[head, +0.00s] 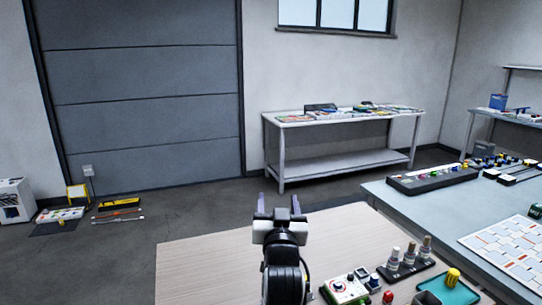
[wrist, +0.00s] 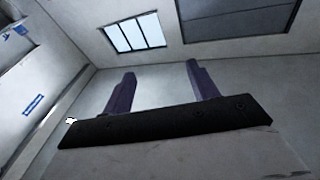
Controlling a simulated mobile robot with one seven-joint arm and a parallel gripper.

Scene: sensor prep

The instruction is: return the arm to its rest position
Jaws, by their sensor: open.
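My gripper (head: 278,202) is raised at the end of my arm over the wooden table (head: 205,262) in the head view, its two fingers pointing up and away. The fingers stand apart with nothing between them, so it is open and empty. In the wrist view my gripper (wrist: 158,85) also shows as two dark purple fingers, spread wide, with only wall behind them. The window (wrist: 137,33) is upper left of them there. No object touches the fingers.
Small devices (head: 348,287), three upright cylinders (head: 410,250) and a green tray (head: 432,284) sit on the table's right side. A blue-grey bench (head: 425,205) with parts stands at right. A metal table (head: 345,160) stands by the back wall. The wooden table's left part is clear.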

